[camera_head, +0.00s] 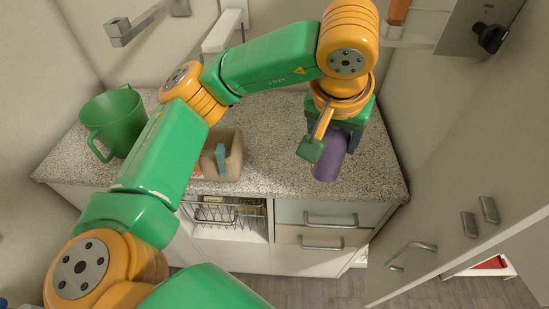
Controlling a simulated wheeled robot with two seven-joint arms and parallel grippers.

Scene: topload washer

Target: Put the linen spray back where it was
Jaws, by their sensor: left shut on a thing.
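My left gripper (337,142) is over the right part of the speckled counter, shut on a purple cylindrical container (329,166), which looks like the linen spray. The container is tilted slightly, and its upper part is hidden by the gripper. I cannot tell whether its base touches the counter or is just above it. My right gripper is not in view.
A green pitcher (113,118) stands at the counter's left. A tan bin (234,158) with items in it is partly behind my left arm. The counter (270,130) between bin and gripper is clear. Drawers (320,238) and a wire basket (225,215) are below. A tall cabinet (450,180) is at right.

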